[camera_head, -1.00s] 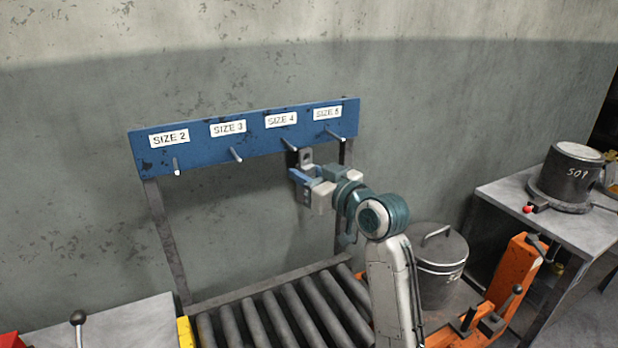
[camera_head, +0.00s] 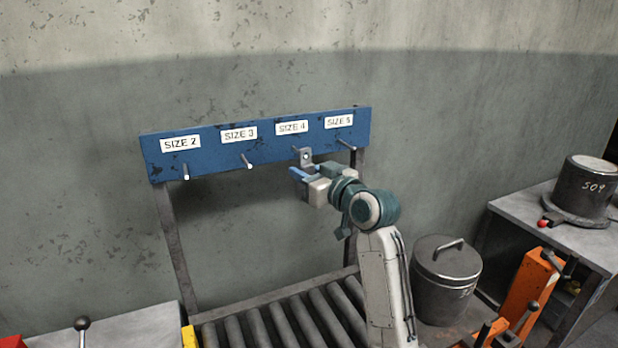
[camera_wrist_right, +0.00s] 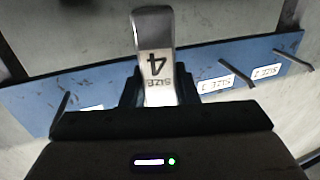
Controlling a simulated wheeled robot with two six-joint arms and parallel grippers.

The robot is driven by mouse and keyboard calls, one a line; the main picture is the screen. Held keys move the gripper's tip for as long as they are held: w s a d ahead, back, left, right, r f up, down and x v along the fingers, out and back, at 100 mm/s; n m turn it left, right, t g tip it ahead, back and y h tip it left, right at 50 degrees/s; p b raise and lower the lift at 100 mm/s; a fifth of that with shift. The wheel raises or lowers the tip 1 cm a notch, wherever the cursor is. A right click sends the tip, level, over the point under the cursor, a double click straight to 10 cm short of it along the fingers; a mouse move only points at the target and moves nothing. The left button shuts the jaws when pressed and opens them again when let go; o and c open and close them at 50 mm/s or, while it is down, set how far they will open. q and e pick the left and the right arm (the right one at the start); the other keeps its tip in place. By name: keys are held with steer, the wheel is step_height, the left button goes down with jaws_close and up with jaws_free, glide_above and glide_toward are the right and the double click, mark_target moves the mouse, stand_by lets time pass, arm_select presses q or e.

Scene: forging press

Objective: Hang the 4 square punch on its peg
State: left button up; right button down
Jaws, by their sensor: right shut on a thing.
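The square punch shows in the head view as a small grey tab with a hole (camera_head: 306,156). In the right wrist view its metal face (camera_wrist_right: 154,62) reads SIZE 4, upside down. My right gripper (camera_head: 304,176) is shut on it and holds it just below the SIZE 4 label (camera_head: 292,127), in front of the blue board (camera_head: 215,158). A bit of the size 4 peg (camera_head: 295,149) shows left of the tab; the rest is hidden. I cannot tell whether the peg passes through the hole. My left gripper is not in view.
Neighbouring pegs stick out below SIZE 3 (camera_head: 247,161) and SIZE 5 (camera_head: 346,145); the size 5 peg is close right of the punch. A roller conveyor (camera_head: 290,318) lies below. A lidded grey pot (camera_head: 446,275) stands right of my arm.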

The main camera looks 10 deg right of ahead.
steer(key=shift+x, duration=0.75)
steer(key=shift+w+f+b, duration=0.3)
steer(key=shift+w, duration=0.3)
steer(key=c, duration=1)
jaws_free()
steer(key=shift+c, duration=0.2)
steer(key=shift+f, duration=0.15)
steer(key=shift+s+d, duration=0.1)
